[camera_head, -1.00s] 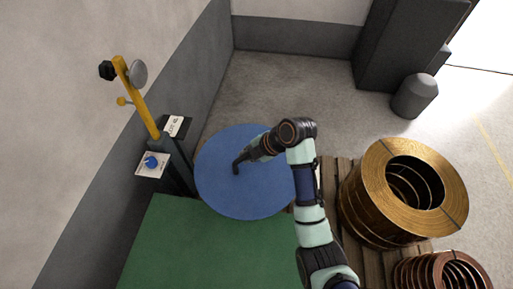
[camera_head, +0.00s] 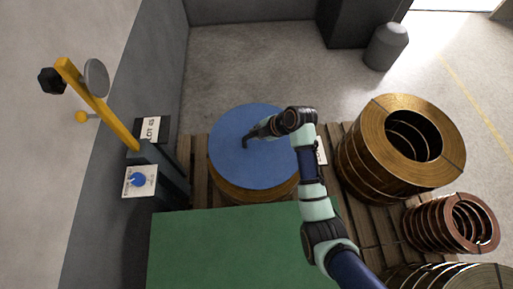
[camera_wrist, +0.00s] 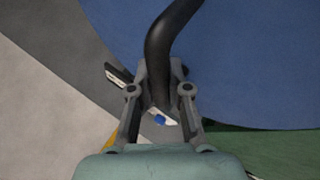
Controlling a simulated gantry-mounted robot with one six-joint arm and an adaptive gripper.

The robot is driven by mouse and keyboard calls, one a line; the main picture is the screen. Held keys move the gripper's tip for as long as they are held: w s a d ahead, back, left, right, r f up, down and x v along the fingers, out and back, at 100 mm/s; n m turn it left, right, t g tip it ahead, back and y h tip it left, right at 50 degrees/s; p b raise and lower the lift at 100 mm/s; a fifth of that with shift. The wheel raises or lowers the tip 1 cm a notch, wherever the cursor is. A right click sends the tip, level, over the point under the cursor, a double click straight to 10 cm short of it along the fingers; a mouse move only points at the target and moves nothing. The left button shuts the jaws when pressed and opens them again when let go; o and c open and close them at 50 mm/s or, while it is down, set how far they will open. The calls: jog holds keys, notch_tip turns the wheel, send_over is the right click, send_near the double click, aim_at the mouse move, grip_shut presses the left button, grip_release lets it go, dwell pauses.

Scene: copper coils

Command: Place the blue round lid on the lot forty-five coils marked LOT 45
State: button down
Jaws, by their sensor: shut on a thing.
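The blue round lid (camera_head: 235,165) is level over a stack of brass-coloured coils (camera_head: 250,196), whose front side shows below its rim. I cannot tell whether the lid touches the coils. My gripper (camera_head: 247,140) is shut on the lid's dark curved handle. In the wrist view the lid (camera_wrist: 260,60) fills the upper right, and the handle (camera_wrist: 172,40) runs between my gripper's fingers (camera_wrist: 160,95). A white card (camera_head: 152,130) with LOT and an unclear number stands on the dark post at left. Another white tag (camera_head: 321,151) lies right of the lid, its text unreadable.
A wooden pallet (camera_head: 199,181) lies under the coils. A large brass coil stack (camera_head: 440,160) and copper coils (camera_head: 470,225) stand to the right. A green surface (camera_head: 200,250) is in front.

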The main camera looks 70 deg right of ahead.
aim_at(256, 145)
notch_tip(256, 145, down, 10)
jog(key=b, duration=0.3)
jog(key=shift+r, duration=0.2)
jog(key=shift+w+r, duration=0.1)
jog(key=shift+d, duration=0.1)
jog(key=c, duration=1.5)
grip_release()
jog(key=shift+f, duration=0.25)
jog(key=shift+c, duration=0.2)
jog(key=o, duration=0.4)
jog(key=shift+r, duration=0.15)
